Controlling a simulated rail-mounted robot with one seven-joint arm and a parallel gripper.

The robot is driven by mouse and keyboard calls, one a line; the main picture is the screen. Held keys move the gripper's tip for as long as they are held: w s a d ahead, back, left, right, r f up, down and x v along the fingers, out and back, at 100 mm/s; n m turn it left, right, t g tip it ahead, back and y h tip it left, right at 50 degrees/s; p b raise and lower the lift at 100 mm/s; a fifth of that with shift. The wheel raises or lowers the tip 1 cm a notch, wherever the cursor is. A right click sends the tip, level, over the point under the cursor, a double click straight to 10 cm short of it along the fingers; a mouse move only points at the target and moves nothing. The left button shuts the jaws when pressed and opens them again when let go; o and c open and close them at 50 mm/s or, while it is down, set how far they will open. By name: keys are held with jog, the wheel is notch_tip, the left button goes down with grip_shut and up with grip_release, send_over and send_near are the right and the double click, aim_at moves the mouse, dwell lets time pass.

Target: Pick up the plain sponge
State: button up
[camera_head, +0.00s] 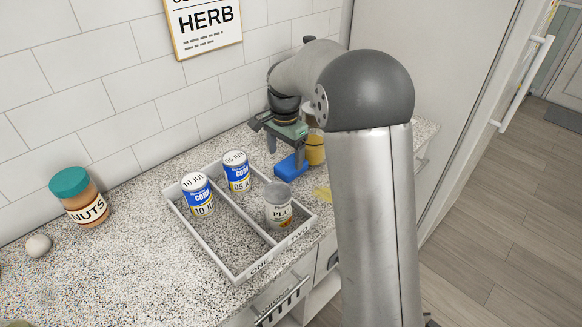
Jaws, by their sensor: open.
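A blue block (291,168), which looks like a sponge, lies flat on the speckled counter right of the tray. I cannot tell from this view which one is the plain sponge. My gripper (286,152) is open, pointing down close over the blue block, with one finger at its left and the other near its far right side. Whether the fingers touch it is unclear.
A divided tray (233,267) holds two blue-and-white cans (197,194) (237,171) and a grey-lidded jar (279,206). A yellow container (315,148) stands right behind the block. A nuts jar (79,198) and white ball (38,246) are at left. The tiled wall bounds the back.

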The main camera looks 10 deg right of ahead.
aim_at(288, 166)
jog(key=shift+s+d+f+p, duration=0.1)
jog(key=shift+d+f+p, duration=0.1)
jog(key=shift+f, duration=1)
jog(key=shift+s+d+f+p, duration=0.1)
jog(key=shift+f+p, duration=0.05)
jog(key=shift+f, duration=1)
jog(key=c, duration=1)
jog(key=shift+c, duration=0.3)
jog(key=shift+r, duration=0.5)
notch_tip(288, 166, up, 2)
jog(key=shift+r, duration=0.15)
jog(key=s+a+r+b, duration=0.2)
jog(key=s+a+r, duration=0.6)
jog(key=s, duration=0.3)
jog(key=shift+s+r+b, duration=0.3)
jog(key=shift+r+b, duration=0.1)
jog(key=shift+r, duration=0.45)
